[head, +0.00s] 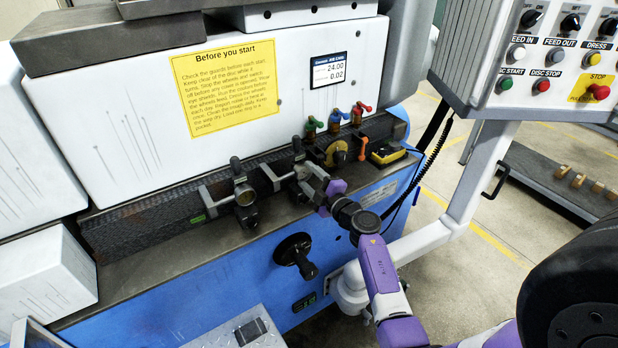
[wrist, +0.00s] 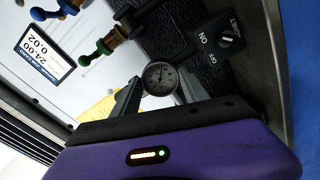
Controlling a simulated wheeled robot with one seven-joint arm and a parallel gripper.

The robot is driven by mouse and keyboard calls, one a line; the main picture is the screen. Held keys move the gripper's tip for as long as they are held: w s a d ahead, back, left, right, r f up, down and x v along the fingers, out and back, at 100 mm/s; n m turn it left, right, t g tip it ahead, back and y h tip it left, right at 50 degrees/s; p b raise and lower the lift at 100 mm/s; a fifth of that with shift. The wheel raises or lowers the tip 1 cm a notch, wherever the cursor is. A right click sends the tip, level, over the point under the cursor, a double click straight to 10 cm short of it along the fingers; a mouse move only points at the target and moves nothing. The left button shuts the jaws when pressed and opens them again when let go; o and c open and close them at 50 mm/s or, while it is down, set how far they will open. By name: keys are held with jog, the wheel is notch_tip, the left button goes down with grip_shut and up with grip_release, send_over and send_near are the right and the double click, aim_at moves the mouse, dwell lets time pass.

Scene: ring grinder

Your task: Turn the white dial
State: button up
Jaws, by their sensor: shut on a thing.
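In the head view my gripper (head: 304,174) reaches in from the lower right to the dark rail on the machine's front. There the dial's face is not clearly visible behind the fingers and wrist. The lower part of the dial is hidden in the wrist view.
A similar round fitting (head: 245,195) on a bracket stands to the left. Coloured valves (head: 335,120) and a black OFF/ON switch plate (wrist: 222,42) are close by. A black crank handle (head: 296,255) sits below. A button panel (head: 550,55) hangs at the upper right.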

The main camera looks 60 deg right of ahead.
jog(key=shift+f+m, duration=0.1)
jog(key=shift+m, duration=1.1)
jog(key=o, duration=1.4)
jog(key=shift+c, duration=0.2)
jog(key=v, duration=0.7)
jog(key=shift+s+a, duration=0.2)
jog(key=shift+s, duration=0.15)
